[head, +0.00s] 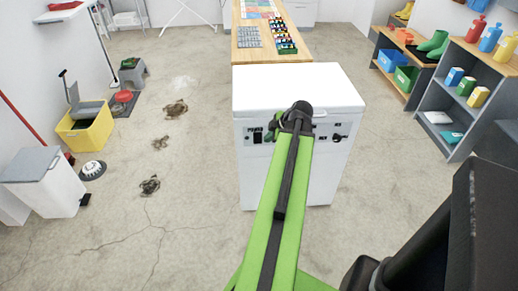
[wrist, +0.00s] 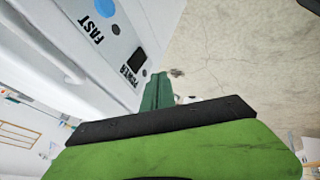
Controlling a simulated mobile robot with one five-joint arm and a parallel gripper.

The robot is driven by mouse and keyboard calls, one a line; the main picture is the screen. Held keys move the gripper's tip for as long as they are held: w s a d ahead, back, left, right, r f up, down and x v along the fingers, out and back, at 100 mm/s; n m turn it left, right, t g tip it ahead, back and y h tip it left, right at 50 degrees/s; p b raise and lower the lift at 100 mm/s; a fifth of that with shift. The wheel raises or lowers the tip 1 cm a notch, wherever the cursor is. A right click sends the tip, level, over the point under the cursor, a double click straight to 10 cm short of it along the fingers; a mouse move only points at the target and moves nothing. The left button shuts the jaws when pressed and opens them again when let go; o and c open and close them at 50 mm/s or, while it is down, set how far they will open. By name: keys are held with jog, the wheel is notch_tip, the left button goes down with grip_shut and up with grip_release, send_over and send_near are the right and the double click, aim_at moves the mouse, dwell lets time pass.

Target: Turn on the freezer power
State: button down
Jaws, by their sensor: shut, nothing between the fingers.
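The white chest freezer (head: 298,88) stands in front of me, lid closed, with a control panel on its near face. In the wrist view, the panel has a black rectangular switch (wrist: 137,60) beside the POWER label (wrist: 130,76). A FAST label (wrist: 90,30) and blue round marks are further along. In the head view, the black switch (head: 257,138) is at the panel's left. My gripper (wrist: 158,90) is shut and empty, its green fingers close to the POWER label; I cannot tell whether they touch the panel. In the head view my arm hides the panel's middle.
A wooden table (head: 262,45) with colored items stands behind the freezer. Shelves (head: 462,95) stand at the right. A yellow mop bucket (head: 85,130) and a white bin (head: 45,180) are at the left. The floor left of the freezer is mostly clear, with dark stains.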

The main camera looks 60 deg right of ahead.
jog(key=s, duration=0.1)
jog(key=b, duration=0.9)
send_near(257, 144)
jog(key=x, duration=0.5)
jog(key=shift+a, duration=0.1)
